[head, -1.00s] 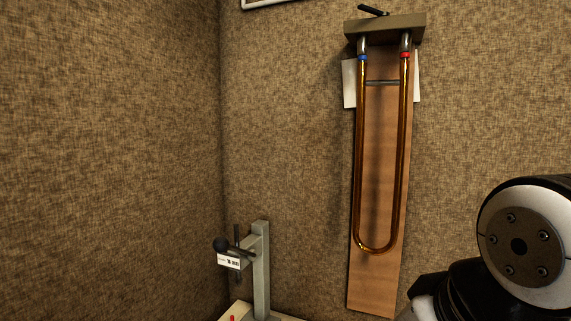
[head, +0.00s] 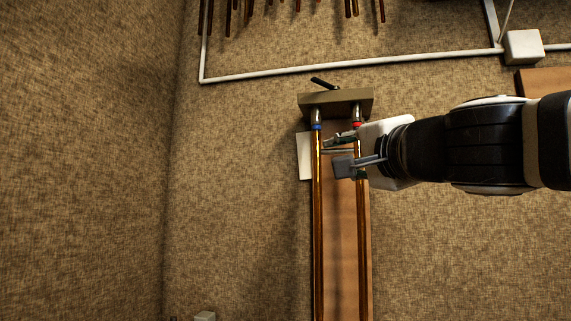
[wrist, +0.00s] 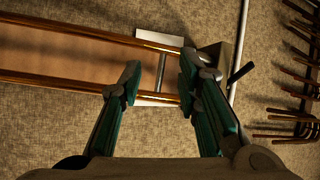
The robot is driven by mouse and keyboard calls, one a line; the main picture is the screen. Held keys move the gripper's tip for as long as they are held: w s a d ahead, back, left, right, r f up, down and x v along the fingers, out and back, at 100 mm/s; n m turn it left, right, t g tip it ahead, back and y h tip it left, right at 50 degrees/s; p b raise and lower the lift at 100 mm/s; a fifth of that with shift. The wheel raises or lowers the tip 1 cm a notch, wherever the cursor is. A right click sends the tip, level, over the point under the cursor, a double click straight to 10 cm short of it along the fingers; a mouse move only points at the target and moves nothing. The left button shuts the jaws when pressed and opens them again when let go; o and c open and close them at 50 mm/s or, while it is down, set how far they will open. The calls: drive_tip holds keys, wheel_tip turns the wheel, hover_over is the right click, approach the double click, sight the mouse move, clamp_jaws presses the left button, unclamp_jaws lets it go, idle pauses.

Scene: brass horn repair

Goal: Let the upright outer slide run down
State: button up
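The outer slide (head: 318,225) hangs upright on the wall, two long brass tubes with a blue band on the left and a red band on the right. Its lower bow is out of view now. Bare silvery tube ends above the bands enter a clamp block (head: 336,103) with a dark lever (head: 324,84). My gripper (head: 336,154) reaches in from the right, in front of the right tube just below the red band. In the wrist view, the open fingers (wrist: 160,72) stand either side of the slide's crossbar (wrist: 162,74); I see no clear contact.
A wooden backboard (head: 341,260) stands behind the slide, with white paper (head: 304,156) beside it. Above, a white pipe (head: 350,66) crosses the wall to a box (head: 523,47). Several dark rods (head: 233,15) hang higher up. The wall to the left is clear.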

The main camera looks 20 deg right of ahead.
sight(338, 151)
drive_tip(key=w+d+r+m+h, duration=0.1)
drive_tip(key=w+d, duration=0.1)
drive_tip(key=w, duration=0.2)
drive_tip(key=w+d+r+m+h+b, duration=0.1)
drive_tip(key=w+d, duration=0.1)
drive_tip(key=w, duration=0.3)
drive_tip(key=w+d+r+m+b, duration=0.1)
drive_tip(key=w+d+r+m, duration=0.1)
drive_tip(key=w, duration=0.2)
drive_tip(key=shift+w+d+h, duration=0.3)
drive_tip(key=shift+d+h, duration=0.1)
clamp_jaws()
